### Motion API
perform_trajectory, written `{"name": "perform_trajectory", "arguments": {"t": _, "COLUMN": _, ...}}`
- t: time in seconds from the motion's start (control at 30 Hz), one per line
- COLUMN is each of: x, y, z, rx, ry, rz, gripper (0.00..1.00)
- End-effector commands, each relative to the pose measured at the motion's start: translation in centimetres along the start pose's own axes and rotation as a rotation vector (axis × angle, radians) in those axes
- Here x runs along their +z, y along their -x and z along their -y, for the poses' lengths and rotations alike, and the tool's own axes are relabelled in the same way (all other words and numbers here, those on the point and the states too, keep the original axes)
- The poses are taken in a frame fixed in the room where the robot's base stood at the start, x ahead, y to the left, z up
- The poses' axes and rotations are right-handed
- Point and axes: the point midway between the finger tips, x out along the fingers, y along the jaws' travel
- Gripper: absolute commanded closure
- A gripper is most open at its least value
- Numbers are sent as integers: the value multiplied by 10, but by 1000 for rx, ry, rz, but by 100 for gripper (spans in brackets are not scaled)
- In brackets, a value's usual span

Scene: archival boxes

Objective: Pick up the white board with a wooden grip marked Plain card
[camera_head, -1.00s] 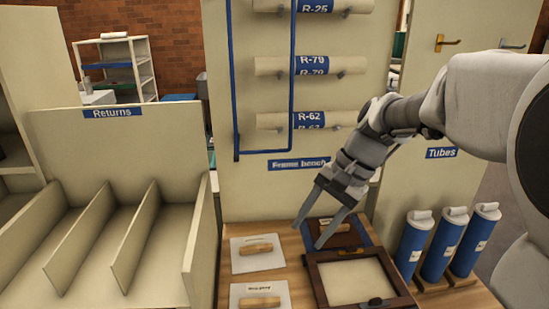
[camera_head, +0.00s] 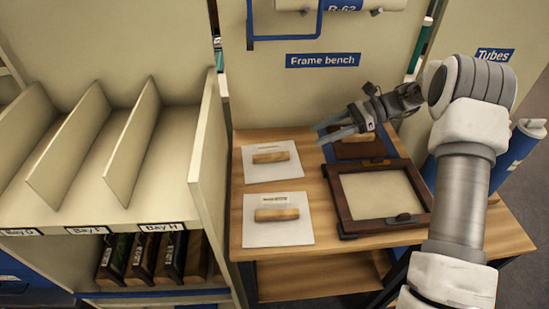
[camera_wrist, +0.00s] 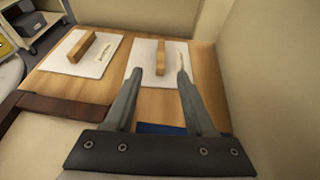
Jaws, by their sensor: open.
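Two white boards with wooden grips lie flat on the wooden bench. In the head view the far board (camera_head: 259,174) lies near the back panel and the near board (camera_head: 285,236) lies in front of it. Their labels are too small to read, so I cannot tell which is Plain card. My gripper (camera_head: 320,132) is open and empty, to the right of the far board and above the bench. In the wrist view the far board (camera_wrist: 143,63) lies ahead, its grip (camera_wrist: 161,57) between my fingertips (camera_wrist: 159,73) in the picture; the near board (camera_wrist: 97,66) is to the left.
A dark wooden frame (camera_head: 342,212) lies on the bench right of the near board. A dark piece (camera_head: 358,150) lies behind it, under my gripper. The divided shelf wall (camera_head: 211,165) rises left of the bench. Blue tubes (camera_head: 518,155) stand at the right.

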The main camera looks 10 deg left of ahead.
Motion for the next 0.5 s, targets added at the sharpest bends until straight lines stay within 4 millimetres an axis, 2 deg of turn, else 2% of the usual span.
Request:
{"name": "perform_trajectory", "arguments": {"t": 0.17, "x": -1, "y": -28, "z": 0, "rx": 4, "ry": -2, "rz": 3, "gripper": 45}}
{"name": "perform_trajectory", "arguments": {"t": 0.5, "x": -1, "y": -100, "z": 0, "rx": 4, "ry": -1, "rz": 2, "gripper": 45}}
